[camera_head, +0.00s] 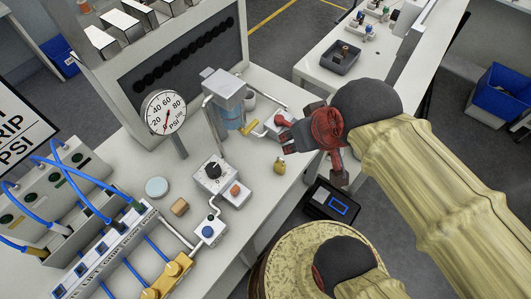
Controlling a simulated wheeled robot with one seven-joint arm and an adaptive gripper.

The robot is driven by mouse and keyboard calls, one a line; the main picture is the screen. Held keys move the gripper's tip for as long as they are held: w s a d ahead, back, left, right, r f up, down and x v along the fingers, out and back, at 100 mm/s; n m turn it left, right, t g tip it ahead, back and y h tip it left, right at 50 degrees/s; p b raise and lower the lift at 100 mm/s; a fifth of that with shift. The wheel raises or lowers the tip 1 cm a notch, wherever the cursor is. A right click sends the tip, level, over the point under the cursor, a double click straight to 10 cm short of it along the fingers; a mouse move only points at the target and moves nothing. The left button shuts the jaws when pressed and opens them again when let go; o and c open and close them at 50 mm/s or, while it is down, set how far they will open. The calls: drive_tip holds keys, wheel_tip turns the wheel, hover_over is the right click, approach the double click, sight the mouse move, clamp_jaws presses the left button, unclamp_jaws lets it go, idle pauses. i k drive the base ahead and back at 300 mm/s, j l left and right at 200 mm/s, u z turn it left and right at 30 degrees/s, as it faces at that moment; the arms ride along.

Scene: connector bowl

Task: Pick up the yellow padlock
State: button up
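The yellow padlock (279,165) is small and sits on the white bench near its right front edge. My gripper (311,156), red and dark grey, is to the right of the padlock and above the bench edge. Its two fingers are spread apart, one toward the left and one downward, with nothing seen between them. The padlock looks apart from the fingers. The exact height of the gripper over the bench is hard to tell.
A control box with a black knob (213,169) and a clear blue-filled filter unit (230,113) stand left of the padlock. A pressure gauge (164,111) rises behind. A wooden block (180,207) and pale round disc (157,187) lie at left. A second bench holds a dark tray (341,58).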

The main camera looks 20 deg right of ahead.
sight(280, 167)
drive_tip(key=u, duration=0.95)
drive_tip(key=k+u, duration=0.3)
drive_tip(key=k, duration=0.15)
drive_tip(key=k+u, duration=0.3)
drive_tip(key=k, duration=0.15)
drive_tip(key=k+j, duration=0.15)
drive_tip(key=k, duration=0.05)
